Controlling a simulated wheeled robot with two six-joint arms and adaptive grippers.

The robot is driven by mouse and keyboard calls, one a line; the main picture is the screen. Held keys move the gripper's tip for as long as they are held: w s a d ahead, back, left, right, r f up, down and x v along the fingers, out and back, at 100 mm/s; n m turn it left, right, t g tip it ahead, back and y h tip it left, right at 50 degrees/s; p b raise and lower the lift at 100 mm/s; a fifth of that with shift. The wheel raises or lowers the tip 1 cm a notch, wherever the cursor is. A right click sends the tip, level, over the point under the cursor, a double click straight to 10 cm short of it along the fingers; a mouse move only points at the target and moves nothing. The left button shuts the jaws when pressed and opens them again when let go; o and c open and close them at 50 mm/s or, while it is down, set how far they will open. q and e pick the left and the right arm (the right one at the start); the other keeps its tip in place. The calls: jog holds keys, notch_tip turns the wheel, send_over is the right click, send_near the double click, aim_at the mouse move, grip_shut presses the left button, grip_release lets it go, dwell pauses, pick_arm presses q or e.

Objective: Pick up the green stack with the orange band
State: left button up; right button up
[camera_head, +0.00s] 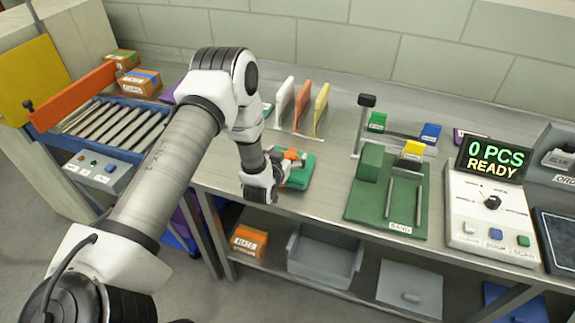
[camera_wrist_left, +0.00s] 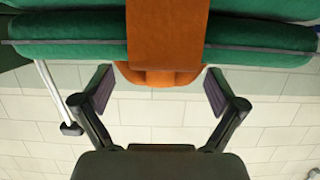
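The green stack (camera_head: 299,178) lies on the workbench near its front edge, with an orange band (camera_head: 292,155) around it. In the left wrist view the green stack (camera_wrist_left: 70,38) fills the top, with the orange band (camera_wrist_left: 165,35) across its middle. My left gripper (camera_head: 279,168) is right beside the stack and partly hides it in the head view. In the wrist view my left gripper (camera_wrist_left: 158,92) is open, its two fingers apart with the lower end of the band between their tips. Contact cannot be told. My right gripper is not in view.
A green banding base (camera_head: 382,212) with posts stands to the right, then a control panel (camera_head: 490,215) reading "0 PCS READY". Upright white, orange and yellow dividers (camera_head: 302,108) stand behind the stack. A roller conveyor (camera_head: 105,128) is at left. A grey bin (camera_head: 325,255) sits on the lower shelf.

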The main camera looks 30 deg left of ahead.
pick_arm(q)
jog(key=c, duration=1.5)
jog(key=shift+o, duration=0.2)
jog(key=shift+r, duration=0.15)
